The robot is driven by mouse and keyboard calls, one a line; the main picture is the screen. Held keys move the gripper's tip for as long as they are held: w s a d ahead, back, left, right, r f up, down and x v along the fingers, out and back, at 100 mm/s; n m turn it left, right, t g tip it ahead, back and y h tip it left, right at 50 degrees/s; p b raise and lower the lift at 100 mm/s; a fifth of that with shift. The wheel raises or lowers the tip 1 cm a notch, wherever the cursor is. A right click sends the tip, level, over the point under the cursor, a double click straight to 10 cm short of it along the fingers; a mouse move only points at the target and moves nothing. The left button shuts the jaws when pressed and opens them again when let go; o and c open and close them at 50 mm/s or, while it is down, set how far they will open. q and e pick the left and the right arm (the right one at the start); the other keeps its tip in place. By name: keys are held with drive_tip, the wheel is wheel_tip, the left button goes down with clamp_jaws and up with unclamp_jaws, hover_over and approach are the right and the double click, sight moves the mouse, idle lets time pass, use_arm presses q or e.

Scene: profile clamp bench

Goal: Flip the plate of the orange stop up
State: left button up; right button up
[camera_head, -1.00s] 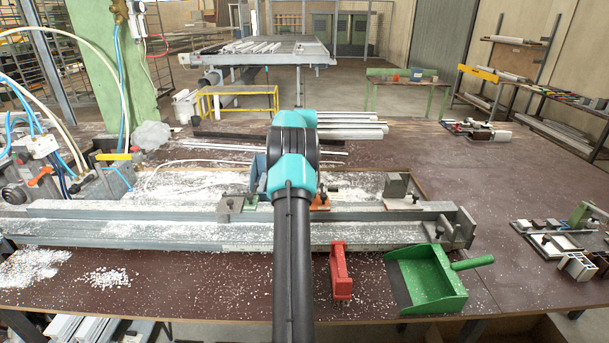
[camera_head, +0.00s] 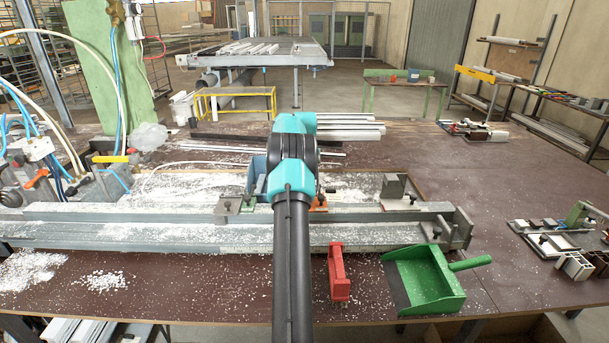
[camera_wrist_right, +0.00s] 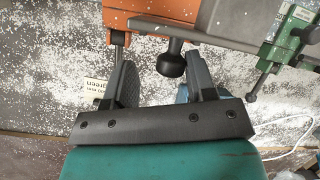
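The orange stop (camera_head: 320,202) shows only partly in the head view, on the rail and mostly behind my right arm. In the right wrist view its orange body (camera_wrist_right: 180,12) is at the top, with a grey plate (camera_wrist_right: 205,38) along its edge. A black knob (camera_wrist_right: 172,62) hangs below that plate, and a dark bolt (camera_wrist_right: 118,42) is to its left. My right gripper (camera_wrist_right: 165,82) is open, with one finger on each side below the knob; I cannot tell whether either touches the stop. In the head view the right gripper is hidden behind its arm. My left gripper is not in view.
A grey stop (camera_head: 228,205) stands left of my arm on the long metal rail (camera_head: 120,232), and another block (camera_head: 395,190) stands right. A red tool (camera_head: 338,272) and green dustpan (camera_head: 425,280) lie in front. A green clamp (camera_wrist_right: 290,38) shows at right in the wrist view.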

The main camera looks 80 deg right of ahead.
drive_tip(key=shift+w+r, duration=0.2)
drive_tip(key=s+a+r, duration=0.1)
drive_tip(key=a+r, duration=0.1)
drive_tip(key=a, duration=0.6)
drive_tip(key=s+a+r, duration=0.1)
drive_tip(key=a+r, duration=0.1)
drive_tip(key=a, duration=0.6)
drive_tip(key=shift+r, duration=0.35)
idle(0.4)
